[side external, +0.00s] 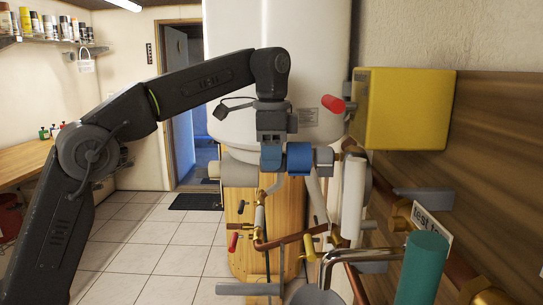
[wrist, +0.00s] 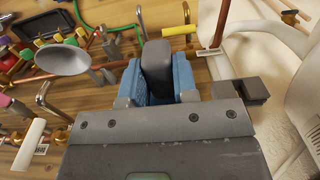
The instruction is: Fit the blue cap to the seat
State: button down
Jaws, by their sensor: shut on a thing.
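I cannot tell which part is the seat.
Copper pipes with red and yellow handles (side external: 308,245) stand below my gripper. A yellow box (side external: 405,108) and a teal cylinder (side external: 423,268) are at the right. A grey dish (wrist: 62,58) is left of the cap in the wrist view. Tiled floor is open at left.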

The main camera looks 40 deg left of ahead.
aim_at(295, 155)
jog(key=shift+w+d, duration=0.15)
jog(key=shift+w, duration=0.05)
jog(key=shift+w+d, duration=0.5)
jog(key=shift+d, duration=0.05)
jog(key=shift+w+d, duration=0.25)
jog(key=shift+w+d, duration=0.5)
jog(key=shift+w, duration=0.05)
jog(key=shift+w+d, duration=0.3)
jog(key=shift+d, duration=0.05)
jog(key=c, duration=0.8)
grip_release()
jog(key=shift+s+a, duration=0.15)
